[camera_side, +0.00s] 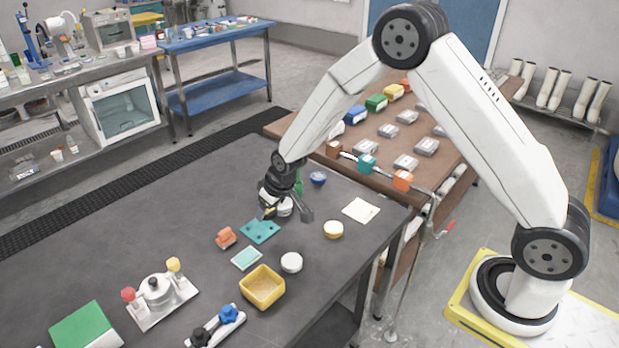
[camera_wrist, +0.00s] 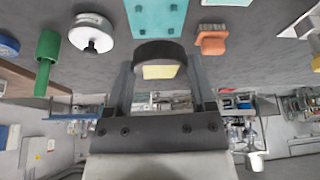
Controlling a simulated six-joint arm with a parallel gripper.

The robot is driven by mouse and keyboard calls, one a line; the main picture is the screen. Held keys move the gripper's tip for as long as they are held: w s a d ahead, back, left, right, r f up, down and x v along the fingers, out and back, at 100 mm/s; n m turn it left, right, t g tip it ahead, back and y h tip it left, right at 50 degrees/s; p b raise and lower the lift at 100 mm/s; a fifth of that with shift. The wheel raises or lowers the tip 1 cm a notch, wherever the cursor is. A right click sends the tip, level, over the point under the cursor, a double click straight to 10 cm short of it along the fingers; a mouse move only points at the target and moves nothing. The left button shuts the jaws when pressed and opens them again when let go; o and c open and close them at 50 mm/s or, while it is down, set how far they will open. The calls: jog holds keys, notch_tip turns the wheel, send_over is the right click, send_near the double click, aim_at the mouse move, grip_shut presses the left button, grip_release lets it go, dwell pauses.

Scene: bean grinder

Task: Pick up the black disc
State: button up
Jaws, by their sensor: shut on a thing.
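The black disc (camera_wrist: 158,50) is between the two fingers of my gripper (camera_wrist: 161,78) in the wrist view, with a pale yellow patch on the side facing the camera. The fingers are shut on its sides. In the side view my gripper (camera_side: 286,210) is over the far part of the dark table; the disc is small and mostly hidden there. The table shows behind the disc in the wrist view; I cannot tell how large any gap beneath it is.
A teal plate (camera_side: 260,230) and an orange brush (camera_side: 225,238) are near my gripper. A white round piece with a black knob (camera_wrist: 91,34) and a green-handled tool (camera_wrist: 46,62) are on the other side.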

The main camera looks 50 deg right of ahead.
aim_at(360, 209)
jog(key=s+r, duration=0.5)
jog(key=s, duration=0.5)
jog(key=shift+d, duration=0.3)
jog(key=shift+r, duration=0.1)
jog(key=d+f+m, duration=0.1)
jog(key=d, duration=0.3)
jog(key=d+f+m+h, duration=0.1)
jog(key=d+f+m, duration=0.1)
jog(key=d, duration=0.2)
jog(key=w+d+f+m, duration=0.1)
jog(key=d+f, duration=0.1)
jog(key=d, duration=0.2)
jog(key=shift+d+f+m+h, duration=0.25)
jog(key=shift+d+m+h, duration=0.05)
jog(key=shift+d, duration=0.1)
jog(key=s+d+f+m, duration=0.1)
jog(key=d, duration=0.2)
jog(key=s+d+f+m+h, duration=0.1)
jog(key=d+f, duration=0.1)
jog(key=d, duration=0.1)
jog(key=s+d+f+m, duration=0.1)
jog(key=d, duration=0.3)
jog(key=shift+d+f+m+g+h, duration=0.1)
jog(key=shift+f+m+g+h, duration=0.2)
jog(key=shift+g, duration=0.1)
jog(key=shift+f, duration=0.1)
jog(key=shift+f, duration=1.3)
jog(key=shift+f, duration=0.15)
